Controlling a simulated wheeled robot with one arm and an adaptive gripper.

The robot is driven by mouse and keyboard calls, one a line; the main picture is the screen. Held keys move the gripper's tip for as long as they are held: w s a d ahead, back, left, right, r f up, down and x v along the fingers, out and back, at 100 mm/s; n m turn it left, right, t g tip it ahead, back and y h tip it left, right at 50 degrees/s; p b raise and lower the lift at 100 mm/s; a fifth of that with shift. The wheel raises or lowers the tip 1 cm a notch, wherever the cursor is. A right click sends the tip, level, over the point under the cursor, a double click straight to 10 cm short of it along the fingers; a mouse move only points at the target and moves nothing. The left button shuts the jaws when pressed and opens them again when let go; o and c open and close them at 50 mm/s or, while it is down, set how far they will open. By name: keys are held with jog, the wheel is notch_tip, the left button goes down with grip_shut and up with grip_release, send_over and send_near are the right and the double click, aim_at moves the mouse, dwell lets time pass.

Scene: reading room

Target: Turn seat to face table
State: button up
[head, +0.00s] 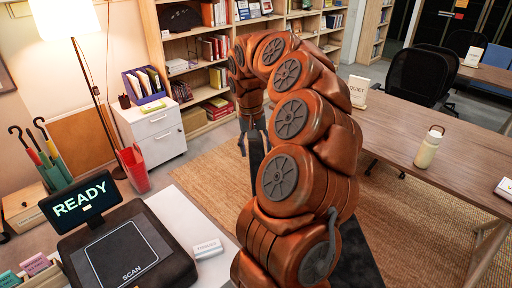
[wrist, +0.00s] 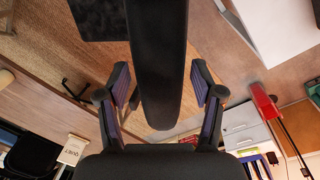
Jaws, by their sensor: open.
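A long, narrow black part (wrist: 160,60), perhaps the back or armrest of the seat, runs down the middle of the wrist view. My gripper (wrist: 160,88) is open, with one finger on each side of this part and gaps visible beside it. In the head view my gripper (head: 253,143) is low beyond my arm, by a dark upright piece. My arm hides most of what is there, so which way the seat faces cannot be told. The wooden table (head: 395,118) is at the right, with a bottle (head: 428,147) and a quiet sign (head: 359,92) on it.
Black mesh chairs (head: 418,76) stand at the table's far side. A white cabinet (head: 155,135), red bin (head: 134,168) and lamp pole (head: 92,90) are at the left. A scanner desk (head: 195,190) is in front. Woven rug (head: 205,160) floor is clear left of my arm.

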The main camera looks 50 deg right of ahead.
jog(key=shift+c, duration=0.4)
grip_shut()
jog(key=shift+a, duration=0.15)
